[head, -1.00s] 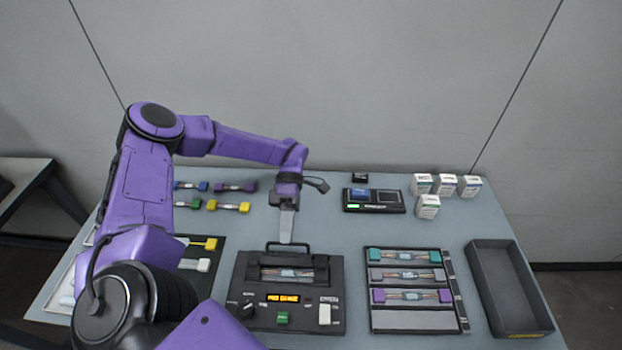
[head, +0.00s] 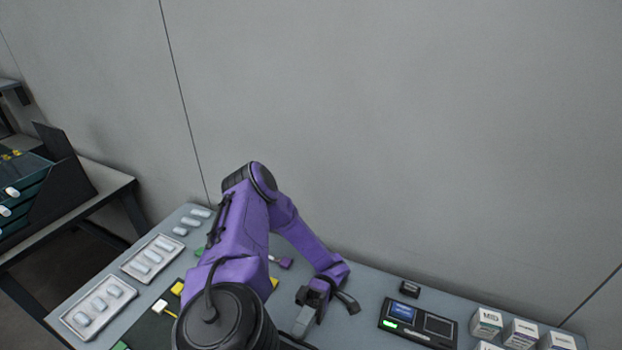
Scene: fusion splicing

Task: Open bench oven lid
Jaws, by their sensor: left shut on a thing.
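My left gripper (head: 303,320) points down at the bottom edge of the head view, beside my purple forearm. It is shut on the bench oven lid's handle, of which only a dark sliver shows at the picture's lower edge. The rest of the bench oven and its lid lie below the picture, so the lid's angle cannot be seen. My right gripper is not in view.
A small device with a blue screen (head: 405,313) stands right of the gripper, with a small black block (head: 410,289) behind it. Several white boxes (head: 486,322) are at the far right. Two pale trays (head: 121,271) lie at the left. A side table with dark racks stands beyond.

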